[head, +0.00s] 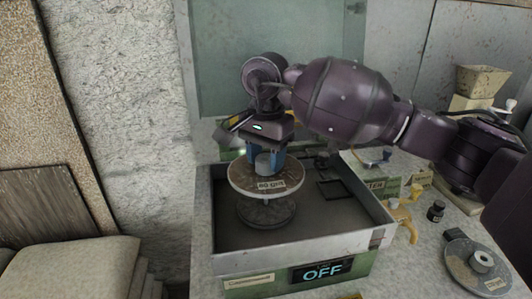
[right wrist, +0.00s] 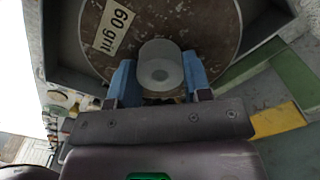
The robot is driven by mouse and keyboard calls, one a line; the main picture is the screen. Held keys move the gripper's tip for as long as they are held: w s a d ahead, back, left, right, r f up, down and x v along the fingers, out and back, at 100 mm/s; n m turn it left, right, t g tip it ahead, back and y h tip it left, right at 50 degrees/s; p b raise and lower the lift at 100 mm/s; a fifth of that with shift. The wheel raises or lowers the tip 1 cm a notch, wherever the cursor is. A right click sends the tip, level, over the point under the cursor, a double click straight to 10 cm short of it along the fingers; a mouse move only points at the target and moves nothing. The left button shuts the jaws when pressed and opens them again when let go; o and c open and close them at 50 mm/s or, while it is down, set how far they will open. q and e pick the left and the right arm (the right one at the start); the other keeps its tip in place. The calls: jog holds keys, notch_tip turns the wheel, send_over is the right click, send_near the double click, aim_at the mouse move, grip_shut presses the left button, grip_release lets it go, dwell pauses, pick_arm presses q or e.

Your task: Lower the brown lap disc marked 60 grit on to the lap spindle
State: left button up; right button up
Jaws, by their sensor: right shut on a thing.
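The brown lap disc (head: 244,181) carries a pale 60 grit label and a grey hub on top. My right gripper (head: 265,158) points down from above, its blue fingers shut on the hub. The disc hangs about level in the open machine basin, above a dark round plate (head: 266,213). A gap shows between disc and plate at the front. The spindle tip is hidden under the disc. In the right wrist view, the disc (right wrist: 190,22) fills the top and the grey hub (right wrist: 160,66) sits between the fingers (right wrist: 158,82). My left gripper is not in view.
The basin (head: 310,243) has raised metal walls around the disc, and its front display (head: 321,271) reads OFF. Another grey disc (head: 463,262) with a hub lies at lower right.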

aim_at(266, 204)
jog(key=shift+r, duration=0.1)
dwell(0.3)
pick_arm(q)
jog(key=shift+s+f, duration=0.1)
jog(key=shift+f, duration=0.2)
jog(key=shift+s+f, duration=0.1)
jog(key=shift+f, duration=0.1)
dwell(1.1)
jog(key=shift+b, duration=0.35)
pick_arm(e)
jog(key=shift+f, duration=0.4)
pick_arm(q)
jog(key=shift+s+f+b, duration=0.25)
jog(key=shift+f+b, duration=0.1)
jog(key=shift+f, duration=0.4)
pick_arm(e)
jog(key=shift+f, duration=1)
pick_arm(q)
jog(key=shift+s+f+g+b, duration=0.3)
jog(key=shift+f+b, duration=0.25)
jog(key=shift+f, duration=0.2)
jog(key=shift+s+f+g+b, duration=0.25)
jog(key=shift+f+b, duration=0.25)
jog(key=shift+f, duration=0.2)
pick_arm(e)
jog(key=shift+f, duration=2.9)
jog(key=o, duration=1.3)
jog(key=shift+c, duration=0.2)
jog(key=shift+r, duration=0.1)
